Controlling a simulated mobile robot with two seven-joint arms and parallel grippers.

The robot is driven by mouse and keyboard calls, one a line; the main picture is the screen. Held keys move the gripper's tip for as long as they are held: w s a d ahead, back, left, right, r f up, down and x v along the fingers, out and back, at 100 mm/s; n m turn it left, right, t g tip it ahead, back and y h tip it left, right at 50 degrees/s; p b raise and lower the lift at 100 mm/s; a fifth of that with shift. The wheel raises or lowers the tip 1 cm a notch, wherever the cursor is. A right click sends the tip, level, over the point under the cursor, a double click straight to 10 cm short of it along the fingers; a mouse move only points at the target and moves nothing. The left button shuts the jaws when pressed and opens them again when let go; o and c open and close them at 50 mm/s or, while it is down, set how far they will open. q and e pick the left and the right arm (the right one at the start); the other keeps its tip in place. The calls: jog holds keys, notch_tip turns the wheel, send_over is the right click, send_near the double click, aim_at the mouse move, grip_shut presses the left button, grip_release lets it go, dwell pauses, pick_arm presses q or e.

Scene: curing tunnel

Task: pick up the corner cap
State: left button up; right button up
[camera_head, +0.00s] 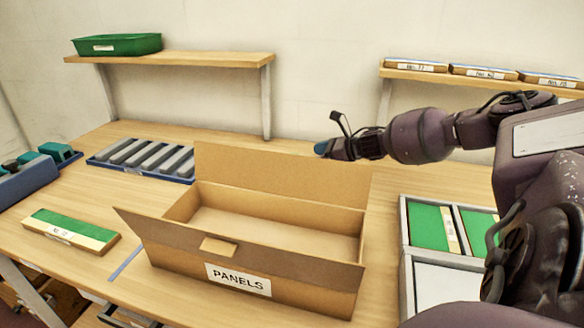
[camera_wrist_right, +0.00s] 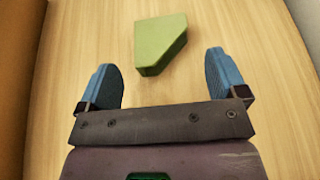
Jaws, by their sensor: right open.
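The corner cap, a green block with one slanted corner (camera_wrist_right: 160,42), lies on the wooden table in the right wrist view. It sits just beyond the blue fingertips of my right gripper (camera_wrist_right: 164,82), roughly between their lines and apart from both. The right gripper is open and empty. In the head view my right gripper (camera_head: 322,148) is behind the back right of the cardboard box, pointing left. The cap cannot be made out in the head view. My left gripper is not in view.
An open, empty cardboard box labelled PANELS (camera_head: 238,282) fills the table's middle. A grey divided tray (camera_head: 404,254) holds green panels at right. A green panel (camera_head: 70,230), a blue rack (camera_head: 102,163) of grey bars and a blue device (camera_head: 28,180) are at left.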

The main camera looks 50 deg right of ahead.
jog(key=w+f, duration=0.1)
jog(key=w+a+b, duration=0.1)
jog(key=w+f+b, duration=0.1)
jog(key=shift+a+f, duration=0.3)
jog(key=shift+f, duration=0.05)
jog(key=shift+w+a, duration=0.15)
jog(key=shift+w, duration=0.15)
jog(key=shift+w+a, duration=0.1)
jog(key=shift+w, duration=0.15)
jog(key=shift+r, duration=0.1)
jog(key=c, duration=0.9)
